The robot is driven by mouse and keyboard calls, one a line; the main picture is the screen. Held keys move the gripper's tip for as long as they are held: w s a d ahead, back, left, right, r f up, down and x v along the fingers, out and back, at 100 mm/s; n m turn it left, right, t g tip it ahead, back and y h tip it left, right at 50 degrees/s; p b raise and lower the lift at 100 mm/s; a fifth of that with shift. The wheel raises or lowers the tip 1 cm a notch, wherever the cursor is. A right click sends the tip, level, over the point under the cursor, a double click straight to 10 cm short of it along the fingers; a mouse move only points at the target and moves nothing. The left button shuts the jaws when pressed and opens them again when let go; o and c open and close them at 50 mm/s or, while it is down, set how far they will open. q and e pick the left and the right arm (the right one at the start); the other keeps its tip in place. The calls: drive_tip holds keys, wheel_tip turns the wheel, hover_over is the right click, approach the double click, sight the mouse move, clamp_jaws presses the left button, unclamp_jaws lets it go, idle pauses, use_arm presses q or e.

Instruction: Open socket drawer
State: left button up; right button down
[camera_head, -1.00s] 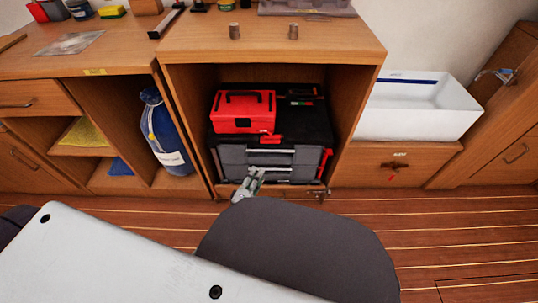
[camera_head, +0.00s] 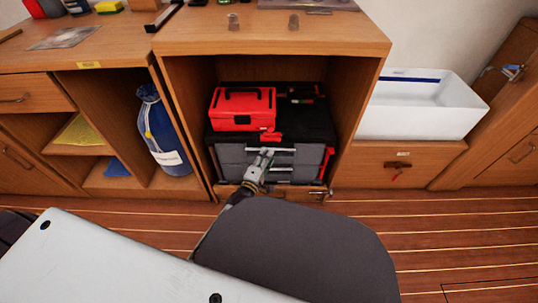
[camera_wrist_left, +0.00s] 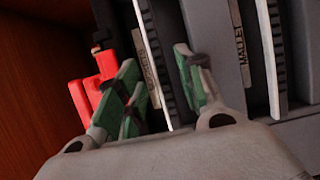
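A grey chest of drawers with a black top (camera_head: 315,130) stands in the wooden cabinet, with pale bar handles (camera_head: 285,150) across its front. My left gripper (camera_head: 262,157) is in front of these drawers. In the left wrist view its two green-padded fingers (camera_wrist_left: 162,82) are apart, one on each side of a pale handle bar (camera_wrist_left: 150,50); contact cannot be told. One drawer label reads "MALLET" (camera_wrist_left: 241,45). The label between the fingers (camera_wrist_left: 146,78) is partly hidden and hard to read. My right gripper is not in view.
A red toolbox (camera_head: 243,108) sits on the chest. Cabinet walls (camera_head: 188,130) flank it closely. A blue bag (camera_head: 162,135) stands left, a white bin (camera_head: 415,110) right. A red clip (camera_wrist_left: 85,100) shows beside the drawers. The floor in front is clear at right.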

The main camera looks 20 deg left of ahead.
use_arm(q)
drive_tip(key=shift+w+d+b, duration=0.15)
drive_tip(key=shift+w+b, duration=0.35)
drive_tip(key=shift+w, duration=0.95)
clamp_jaws()
